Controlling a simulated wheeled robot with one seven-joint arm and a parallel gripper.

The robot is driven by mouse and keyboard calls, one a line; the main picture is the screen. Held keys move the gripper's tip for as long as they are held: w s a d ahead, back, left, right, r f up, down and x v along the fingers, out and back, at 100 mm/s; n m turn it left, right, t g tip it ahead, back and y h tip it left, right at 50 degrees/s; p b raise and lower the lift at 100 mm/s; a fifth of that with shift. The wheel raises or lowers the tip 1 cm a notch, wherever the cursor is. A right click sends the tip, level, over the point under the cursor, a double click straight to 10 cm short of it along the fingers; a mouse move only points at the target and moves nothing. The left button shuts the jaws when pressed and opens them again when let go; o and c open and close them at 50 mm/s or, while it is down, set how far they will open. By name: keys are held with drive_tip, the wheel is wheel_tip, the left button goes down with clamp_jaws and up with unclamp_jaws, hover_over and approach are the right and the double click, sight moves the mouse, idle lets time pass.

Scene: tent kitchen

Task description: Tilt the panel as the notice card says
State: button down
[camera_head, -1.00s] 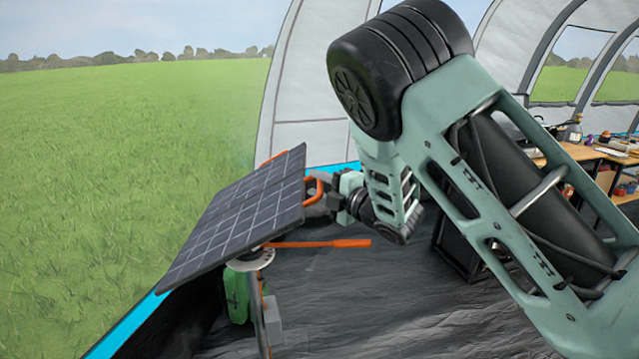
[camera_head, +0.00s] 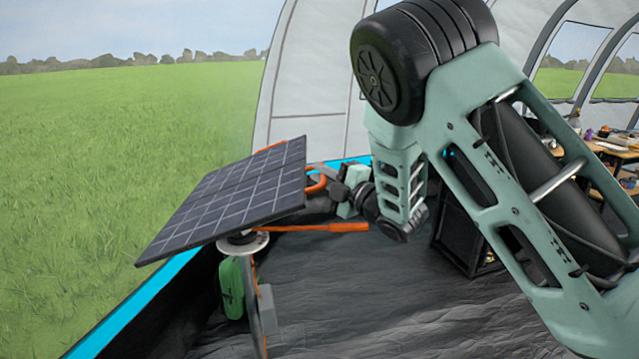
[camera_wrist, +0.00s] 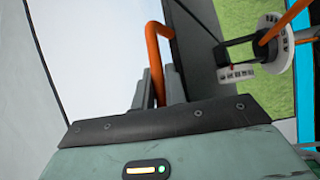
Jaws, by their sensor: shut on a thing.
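The dark solar panel (camera_head: 225,195) sits tilted on a post at the tent's left edge, its right side higher than its left in the head view. An orange handle (camera_head: 317,184) curves out from its right edge; it also shows in the wrist view (camera_wrist: 155,50). My gripper (camera_head: 328,188) is shut on this handle, with a finger on each side in the wrist view (camera_wrist: 156,90). A white disc (camera_head: 243,244) and an orange lever (camera_head: 320,228) are under the panel. Marked scale plates (camera_wrist: 238,72) show in the wrist view, too small to read. I see no notice card.
A green box-like thing (camera_head: 232,288) hangs by the post. A black crate (camera_head: 465,235) stands on the floor behind my arm. A cluttered workbench (camera_head: 612,148) is at the far right. The dark floor (camera_head: 350,290) in front is clear.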

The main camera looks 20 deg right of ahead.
drive_tip(key=shift+s+d+f+m+t+b, duration=0.15)
drive_tip(key=shift+d+f+m+b, duration=0.15)
drive_tip(key=shift+f+b, duration=0.5)
drive_tip(key=shift+d+f+m+t+b, duration=0.15)
drive_tip(key=shift+d+f+m+b, duration=0.15)
drive_tip(key=shift+f+b, duration=0.5)
drive_tip(key=shift+r, duration=0.35)
drive_tip(key=c, duration=1.5)
unclamp_jaws()
drive_tip(key=shift+o, duration=0.2)
drive_tip(key=shift+s, duration=0.1)
drive_tip(key=p+v, duration=0.2)
drive_tip(key=v, duration=1.5)
drive_tip(key=shift+f, duration=0.15)
